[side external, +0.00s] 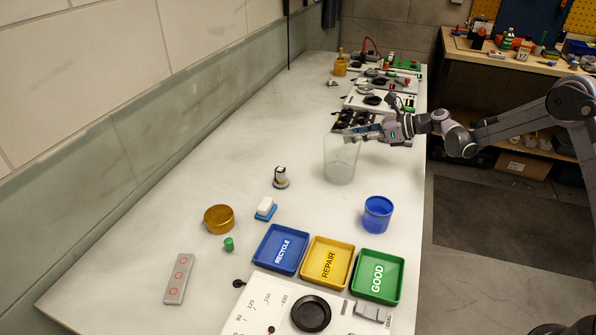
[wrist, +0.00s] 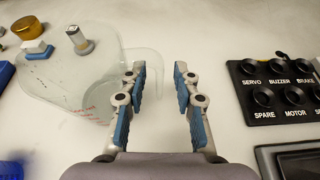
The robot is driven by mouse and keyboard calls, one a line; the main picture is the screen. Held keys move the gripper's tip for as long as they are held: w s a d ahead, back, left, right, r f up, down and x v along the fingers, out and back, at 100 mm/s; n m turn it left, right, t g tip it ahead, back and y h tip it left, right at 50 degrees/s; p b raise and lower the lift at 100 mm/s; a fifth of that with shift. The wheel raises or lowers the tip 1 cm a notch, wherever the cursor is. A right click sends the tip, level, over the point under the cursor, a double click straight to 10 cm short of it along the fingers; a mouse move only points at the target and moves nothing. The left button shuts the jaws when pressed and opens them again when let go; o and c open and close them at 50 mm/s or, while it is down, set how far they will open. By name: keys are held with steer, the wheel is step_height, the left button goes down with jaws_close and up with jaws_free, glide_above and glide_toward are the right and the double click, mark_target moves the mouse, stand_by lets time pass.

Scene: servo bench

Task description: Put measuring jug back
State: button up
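The clear measuring jug (side external: 341,160) stands upright on the white bench, and its see-through body with red markings fills the left of the wrist view (wrist: 88,92). Its handle (wrist: 155,54) points toward my gripper. My gripper (wrist: 160,72) is open, with blue-padded fingers apart. In the wrist view the left finger overlaps the handle, and the handle's outer edge shows between the fingers. I cannot tell whether they touch. In the side view my gripper (side external: 362,132) is at the jug's upper right.
A black switch panel (wrist: 280,92) lies right of my gripper. A blue cup (side external: 377,215) stands nearer the camera, by blue (side external: 262,262), yellow (side external: 308,276) and green (side external: 397,290) trays. A small cylindrical part (side external: 281,178) stands left of the jug. Bench left of the jug is mostly clear.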

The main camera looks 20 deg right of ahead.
steer(key=v, duration=0.9)
steer(key=s+a+r+n+g+h, duration=0.2)
steer(key=s+a+r+n, duration=0.15)
steer(key=s+n, duration=0.4)
steer(key=s+a+r+n+g+h, duration=0.1)
steer(key=s+a+r+n+h, duration=0.2)
steer(key=s+n, duration=0.4)
steer(key=s+f+n+h, duration=0.4)
steer(key=s+n, duration=0.9)
steer(key=s, duration=0.3)
steer(key=shift+a, duration=0.2)
